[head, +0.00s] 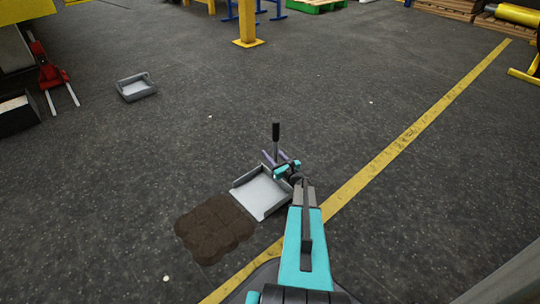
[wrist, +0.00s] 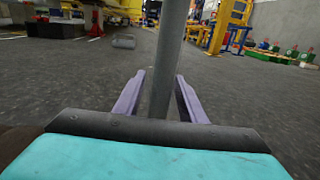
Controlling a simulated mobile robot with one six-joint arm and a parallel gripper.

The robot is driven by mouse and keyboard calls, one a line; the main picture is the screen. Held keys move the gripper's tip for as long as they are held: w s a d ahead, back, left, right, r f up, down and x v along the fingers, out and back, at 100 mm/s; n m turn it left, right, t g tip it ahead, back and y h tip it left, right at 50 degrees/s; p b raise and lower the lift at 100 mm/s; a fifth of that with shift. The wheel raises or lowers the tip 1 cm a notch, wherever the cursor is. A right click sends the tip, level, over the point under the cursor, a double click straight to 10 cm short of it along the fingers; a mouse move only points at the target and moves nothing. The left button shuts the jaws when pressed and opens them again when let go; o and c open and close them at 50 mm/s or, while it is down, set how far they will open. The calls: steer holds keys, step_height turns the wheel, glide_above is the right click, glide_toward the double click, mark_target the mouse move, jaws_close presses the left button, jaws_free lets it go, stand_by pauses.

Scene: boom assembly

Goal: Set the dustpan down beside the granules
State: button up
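The dustpan (head: 262,193) is a light grey pan with raised sides and an upright dark handle (head: 276,144). It appears to lie flat on the floor. The granules (head: 214,230) are a dark brown patch just left of and below the pan, close to its open edge. My gripper (head: 269,157) is at the handle. In the wrist view, the purple fingers of my gripper (wrist: 159,92) stand apart on either side of the grey handle (wrist: 167,60), with floor showing between fingers and handle. The handle's lower end is hidden in the wrist view.
A grey tray-like bin (head: 135,87) stands on the floor at upper left, near a red pallet jack (head: 53,75). A yellow floor line (head: 400,140) runs diagonally right of the dustpan. A yellow post (head: 247,25) stands at the back. The floor between is mostly clear.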

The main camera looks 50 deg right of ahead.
steer(key=shift+r, duration=0.15)
steer(key=p+v, duration=0.3)
steer(key=v, duration=0.9)
steer(key=shift+p, duration=0.4)
